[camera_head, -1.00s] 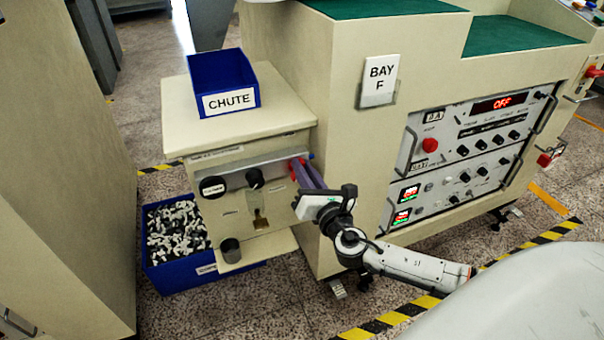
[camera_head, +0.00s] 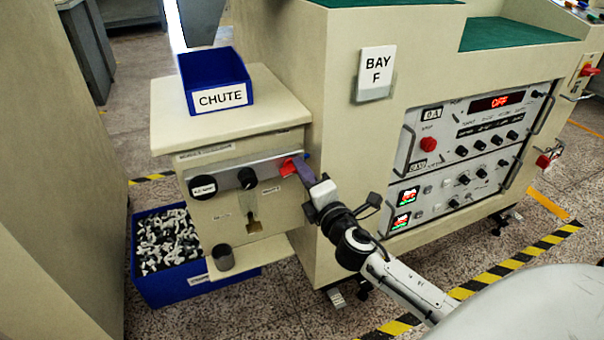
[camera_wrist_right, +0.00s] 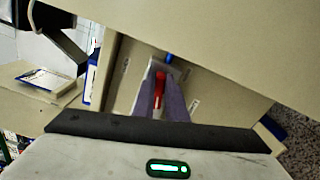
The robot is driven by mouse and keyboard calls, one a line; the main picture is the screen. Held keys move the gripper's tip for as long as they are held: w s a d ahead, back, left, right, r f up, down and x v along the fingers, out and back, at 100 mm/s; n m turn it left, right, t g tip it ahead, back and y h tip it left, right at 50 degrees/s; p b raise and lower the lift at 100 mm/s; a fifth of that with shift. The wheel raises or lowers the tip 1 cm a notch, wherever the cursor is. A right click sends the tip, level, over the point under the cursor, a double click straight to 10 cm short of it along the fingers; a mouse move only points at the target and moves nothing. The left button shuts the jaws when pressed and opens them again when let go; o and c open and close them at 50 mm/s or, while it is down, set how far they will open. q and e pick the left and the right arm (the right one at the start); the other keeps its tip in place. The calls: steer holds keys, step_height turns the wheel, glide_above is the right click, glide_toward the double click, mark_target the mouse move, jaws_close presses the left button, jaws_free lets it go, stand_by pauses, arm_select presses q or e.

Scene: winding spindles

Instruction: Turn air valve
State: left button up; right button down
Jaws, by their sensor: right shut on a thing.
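The air valve has a red handle (camera_head: 289,166) at the right end of the grey strip on the front of the cream chute cabinet. My right gripper (camera_head: 301,170) reaches it from the right, with its purple fingers shut on the red handle. In the right wrist view the red handle (camera_wrist_right: 159,88) shows between the two purple fingers (camera_wrist_right: 160,100). A small blue part (camera_wrist_right: 169,58) shows just beyond it. The exact angle of the handle is partly hidden by the fingers. My left gripper is not in view.
Two black knobs (camera_head: 247,178) sit left of the valve on the strip. A blue CHUTE bin (camera_head: 218,98) stands on the cabinet top. A blue crate (camera_head: 190,285) of grey and white parts is on the floor. The BAY F machine (camera_head: 340,130) stands close on the right.

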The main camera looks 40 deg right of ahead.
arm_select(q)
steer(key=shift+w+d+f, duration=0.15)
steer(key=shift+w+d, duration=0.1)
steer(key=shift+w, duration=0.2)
arm_select(e)
steer(key=m, duration=0.2)
steer(key=shift+f+m, duration=0.25)
steer(key=shift+m, duration=0.05)
arm_select(q)
steer(key=shift+b, duration=0.3)
arm_select(e)
steer(key=c, duration=1.8)
jaws_free()
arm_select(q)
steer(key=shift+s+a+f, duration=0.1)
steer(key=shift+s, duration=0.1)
arm_select(e)
steer(key=v, duration=1)
steer(key=shift+s, duration=0.2)
